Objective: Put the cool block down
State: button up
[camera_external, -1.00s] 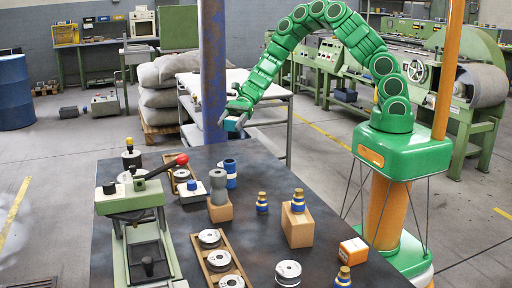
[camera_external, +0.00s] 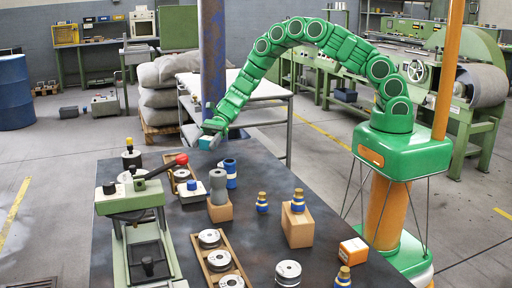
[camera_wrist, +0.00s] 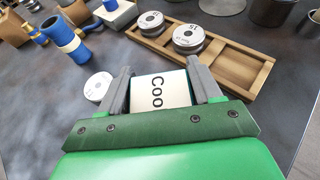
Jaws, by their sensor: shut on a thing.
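My gripper (camera_external: 210,138) reaches over the far edge of the dark table (camera_external: 270,235) and is shut on the cool block (camera_wrist: 160,92). In the external view the block (camera_external: 206,143) is a small blue-teal patch under the fingers. It appears held above the table; its exact height is hard to tell.
A wooden tray (camera_wrist: 250,77) with metal discs lies just beyond the block. A white disc (camera_wrist: 98,86) lies left of the fingers. A blue and white cylinder (camera_wrist: 65,38) stands farther left. A green press (camera_external: 130,200) stands on the table's left side. Bare table shows around the disc.

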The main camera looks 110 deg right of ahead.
aim_at(204, 161)
jog(key=shift+w+f, duration=0.35)
jog(key=shift+f, duration=0.2)
jog(key=shift+d+f, duration=0.1)
jog(key=shift+f, duration=1.35)
jog(key=shift+f, duration=0.1)
jog(key=o, duration=1.1)
